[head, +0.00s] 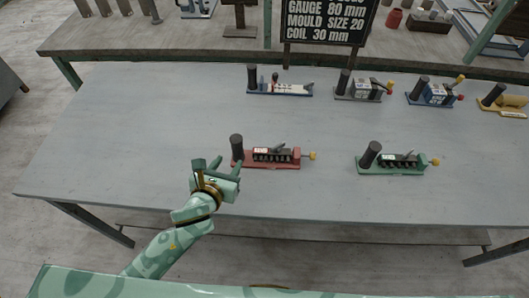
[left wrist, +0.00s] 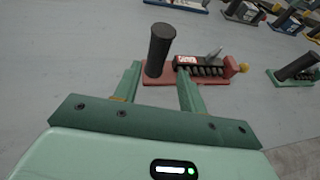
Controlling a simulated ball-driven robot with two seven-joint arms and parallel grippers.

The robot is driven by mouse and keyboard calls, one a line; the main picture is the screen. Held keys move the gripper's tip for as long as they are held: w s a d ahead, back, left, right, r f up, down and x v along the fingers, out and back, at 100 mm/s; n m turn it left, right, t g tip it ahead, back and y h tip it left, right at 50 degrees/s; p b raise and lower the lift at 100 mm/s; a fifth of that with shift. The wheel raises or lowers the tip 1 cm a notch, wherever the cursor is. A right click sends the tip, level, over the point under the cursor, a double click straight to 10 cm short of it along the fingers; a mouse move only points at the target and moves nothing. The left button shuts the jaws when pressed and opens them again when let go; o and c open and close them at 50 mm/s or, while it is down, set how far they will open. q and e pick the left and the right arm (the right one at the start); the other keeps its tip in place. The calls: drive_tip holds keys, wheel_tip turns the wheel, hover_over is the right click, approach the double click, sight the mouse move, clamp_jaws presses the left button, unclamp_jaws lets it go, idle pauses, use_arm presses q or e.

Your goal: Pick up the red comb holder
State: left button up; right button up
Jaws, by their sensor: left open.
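The red comb holder (head: 268,164) lies on the grey table in front of my left gripper. It has a red base, an upright dark cylinder at its left end, a black comb-like row in the middle and a yellow knob at its right end. My left gripper (head: 228,166) is open at its left end, near the cylinder. In the left wrist view, the red comb holder (left wrist: 218,92) shows beyond the fingers, and its cylinder stands in line with the gap between the fingertips (left wrist: 160,70). Whether the cylinder is between the fingers or just past them I cannot tell. My right gripper is out of view.
A similar green holder (head: 392,168) stands to the right. A blue holder (head: 280,89), a grey one (head: 362,93), another blue one (head: 437,99) and a yellow one (head: 506,108) line the back. The table (head: 120,140) is clear on the left.

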sight(236, 153)
use_arm(q)
drive_tip(key=b+x, duration=0.1)
drive_tip(key=x, duration=0.4)
drive_tip(key=shift+w+d+f, duration=0.1)
drive_tip(key=shift+w+f, duration=0.15)
drive_tip(key=shift+w, duration=0.25)
drive_tip(key=b+x, duration=0.1)
drive_tip(key=x, duration=0.1)
drive_tip(key=f+b+x, duration=0.1)
drive_tip(key=x, duration=0.1)
drive_tip(key=shift+w+f+b, duration=0.1)
drive_tip(key=shift+b, duration=0.2)
drive_tip(key=shift+w+f, duration=0.1)
drive_tip(key=shift+w, duration=0.25)
drive_tip(key=shift+c, duration=0.5)
drive_tip(key=shift+r, duration=0.2)
clamp_jaws()
